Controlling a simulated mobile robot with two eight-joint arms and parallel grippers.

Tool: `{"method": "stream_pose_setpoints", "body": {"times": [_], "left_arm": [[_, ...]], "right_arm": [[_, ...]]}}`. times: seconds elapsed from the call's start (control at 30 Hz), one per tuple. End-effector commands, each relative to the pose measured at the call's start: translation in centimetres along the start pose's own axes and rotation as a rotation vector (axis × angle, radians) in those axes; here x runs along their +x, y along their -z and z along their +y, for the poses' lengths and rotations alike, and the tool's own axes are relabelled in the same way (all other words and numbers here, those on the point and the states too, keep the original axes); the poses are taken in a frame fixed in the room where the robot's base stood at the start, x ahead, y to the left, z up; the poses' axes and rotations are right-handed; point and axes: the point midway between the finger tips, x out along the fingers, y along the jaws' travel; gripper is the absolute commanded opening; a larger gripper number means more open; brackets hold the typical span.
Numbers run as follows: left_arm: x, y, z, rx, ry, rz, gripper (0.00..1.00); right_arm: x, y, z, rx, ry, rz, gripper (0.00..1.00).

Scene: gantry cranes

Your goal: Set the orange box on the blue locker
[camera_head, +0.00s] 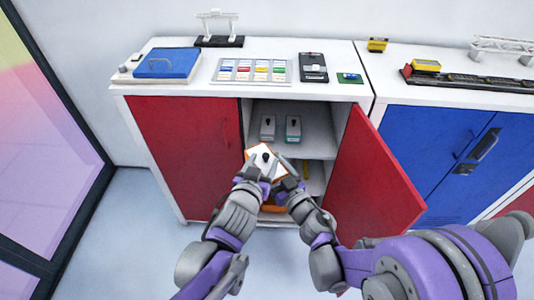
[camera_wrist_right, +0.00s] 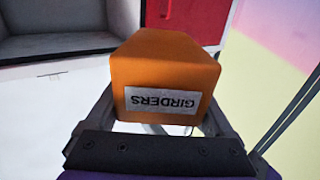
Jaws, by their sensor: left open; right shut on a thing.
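The orange box (camera_head: 259,158) shows a white face with a dark spot and orange edges in the head view, in front of the open red cabinet. In the right wrist view the orange box (camera_wrist_right: 165,72) sits between the fingers, its GIRDERS label upside down. My right gripper (camera_head: 282,171) is shut on it. My left gripper (camera_head: 254,172) is open close beside the box; I cannot tell whether it touches. The blue locker (camera_head: 428,150) stands at the right with its doors closed and a dark handle; its white top carries a crane model and a track.
The red cabinet's right door (camera_head: 372,185) stands open between the box and the blue locker. Two small boxes, one grey (camera_head: 268,128) and one green-edged (camera_head: 293,130), stand on its shelf. A yellow block (camera_head: 377,45) sits on the locker top, whose front left is clear.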

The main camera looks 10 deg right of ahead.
Motion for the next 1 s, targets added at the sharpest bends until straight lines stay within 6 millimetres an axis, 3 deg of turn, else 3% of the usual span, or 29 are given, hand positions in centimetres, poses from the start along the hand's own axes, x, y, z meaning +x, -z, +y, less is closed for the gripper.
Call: {"method": "stream_pose_setpoints", "body": {"times": [0.3, 0.73, 1.0], "left_arm": [[4.3, 0.0, -0.1, 0.000, 0.001, -0.001, 0.62], [5.2, 0.0, -0.1, 0.000, 0.001, -0.001, 0.62], [5.1, 0.0, -0.1, 0.000, 0.001, -0.001, 0.15]], "right_arm": [[0.0, 0.0, 0.0, 0.001, 0.001, 0.001, 0.00], [0.0, 0.0, 0.0, 0.001, 0.001, 0.001, 0.00], [0.0, 0.0, 0.0, 0.000, 0.001, 0.001, 0.00]]}}
